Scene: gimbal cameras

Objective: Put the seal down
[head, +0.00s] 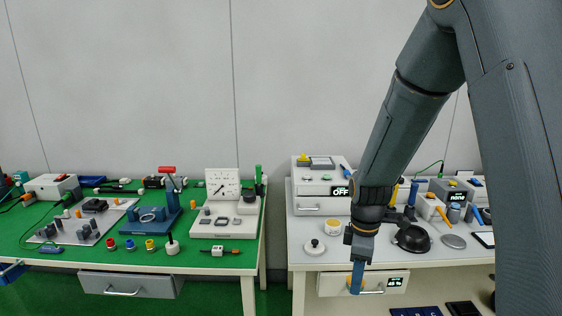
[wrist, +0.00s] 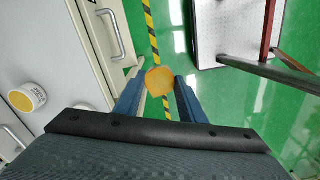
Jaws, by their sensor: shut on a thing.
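The seal, as I take it, is a small orange-yellow round piece (wrist: 160,80) held between the two blue fingers of my gripper (wrist: 158,97). In the head view my gripper (head: 357,278) points down in front of the right bench (head: 300,262), near its drawer front. A bit of orange (head: 349,283) shows at the fingers there. In the wrist view the seal is over the green floor, to the right of the bench drawers. The fingers hide its sides.
The right bench carries a yellow-topped jar (head: 333,227), a white knobbed disc (head: 314,246), a black dome (head: 411,237) and several tools. A drawer handle (wrist: 110,35) is close to my gripper. The left green bench (head: 215,258) is crowded with instruments.

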